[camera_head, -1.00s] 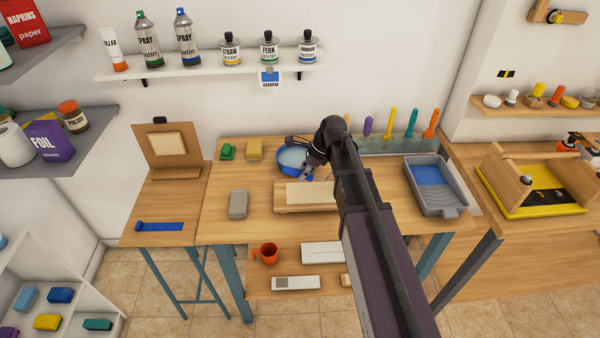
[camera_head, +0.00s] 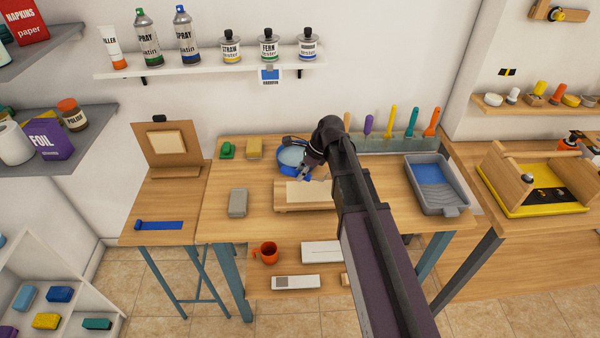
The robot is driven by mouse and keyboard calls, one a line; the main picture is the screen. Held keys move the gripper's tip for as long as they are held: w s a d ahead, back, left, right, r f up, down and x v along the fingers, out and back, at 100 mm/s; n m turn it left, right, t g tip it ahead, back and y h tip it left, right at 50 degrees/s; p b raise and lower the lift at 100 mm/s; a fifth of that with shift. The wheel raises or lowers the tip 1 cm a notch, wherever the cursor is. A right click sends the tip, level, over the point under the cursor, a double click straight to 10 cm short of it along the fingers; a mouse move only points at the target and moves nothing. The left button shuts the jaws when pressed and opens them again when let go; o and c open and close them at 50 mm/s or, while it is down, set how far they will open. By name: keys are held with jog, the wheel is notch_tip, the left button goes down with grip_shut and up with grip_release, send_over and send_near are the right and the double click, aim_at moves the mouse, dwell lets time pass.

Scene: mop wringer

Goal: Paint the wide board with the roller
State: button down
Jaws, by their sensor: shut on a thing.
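The wide board (camera_head: 303,191) is a pale cream panel lying flat on a low wooden support on the middle bench. My arm covers its right end. My gripper (camera_head: 309,174) is just above the board's back edge, in front of the blue bowl (camera_head: 290,160). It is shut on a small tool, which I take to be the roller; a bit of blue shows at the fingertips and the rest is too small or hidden. I cannot tell whether it touches the board. The grey paint tray (camera_head: 436,186) with blue paint stands at the right of the bench.
Upright coloured tools (camera_head: 389,121) stand at the back. A wooden tool carrier (camera_head: 508,178) is at far right. An orange mug (camera_head: 266,252) sits on the lower shelf.

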aim_at(288, 168)
jog(key=shift+a, duration=0.95)
jog(key=shift+a, duration=0.15)
jog(key=shift+a, duration=1.15)
jog(key=shift+a, duration=0.1)
jog(key=shift+a, duration=1.2)
jog(key=shift+a, duration=1.3)
jog(key=shift+a+f, duration=0.1)
jog(key=shift+a, duration=1.2)
